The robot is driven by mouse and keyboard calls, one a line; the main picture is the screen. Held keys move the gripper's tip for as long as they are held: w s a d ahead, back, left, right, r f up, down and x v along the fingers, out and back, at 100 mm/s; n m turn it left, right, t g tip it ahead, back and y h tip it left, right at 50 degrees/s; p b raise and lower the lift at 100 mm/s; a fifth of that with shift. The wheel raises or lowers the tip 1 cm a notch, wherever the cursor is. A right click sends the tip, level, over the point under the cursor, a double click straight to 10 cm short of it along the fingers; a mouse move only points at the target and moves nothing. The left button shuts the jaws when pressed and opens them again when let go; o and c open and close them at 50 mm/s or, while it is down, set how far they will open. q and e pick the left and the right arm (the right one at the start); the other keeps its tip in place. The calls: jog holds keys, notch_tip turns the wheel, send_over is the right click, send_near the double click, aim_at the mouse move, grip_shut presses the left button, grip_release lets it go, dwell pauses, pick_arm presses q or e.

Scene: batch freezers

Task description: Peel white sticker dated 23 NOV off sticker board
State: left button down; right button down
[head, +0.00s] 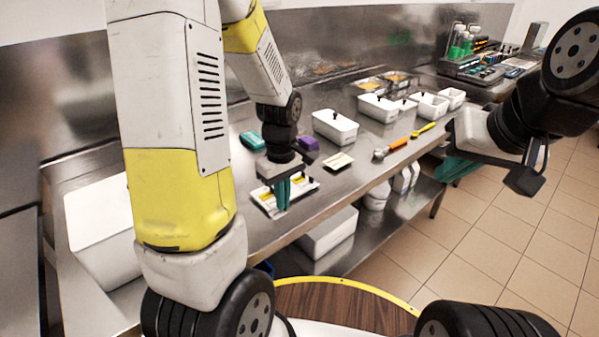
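A white board (308,186) with yellow patches lies near the front edge of the steel counter; it looks like the sticker board. My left gripper (283,206) points down over it, and its teal fingers cover the board's middle. The fingers look close together, but I cannot tell whether they are shut or hold a sticker. No sticker date is readable, and the 23 NOV sticker cannot be singled out. My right gripper (456,171) is off the counter's front edge at the right, its teal fingers seen from the side.
Near the board are a teal block (252,140), a purple block (308,144) and a small cream card (338,161). A lidded white tub (335,127) stands behind. An orange-handled tool (397,144) and a yellow tool (424,130) lie to the right. More white tubs (378,108) stand farther back.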

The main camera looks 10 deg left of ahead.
aim_at(281, 215)
pick_arm(q)
jog(key=shift+s+r, duration=0.15)
jog(key=shift+s, duration=0.85)
jog(key=shift+s+r, duration=0.2)
jog(key=shift+r, duration=2.7)
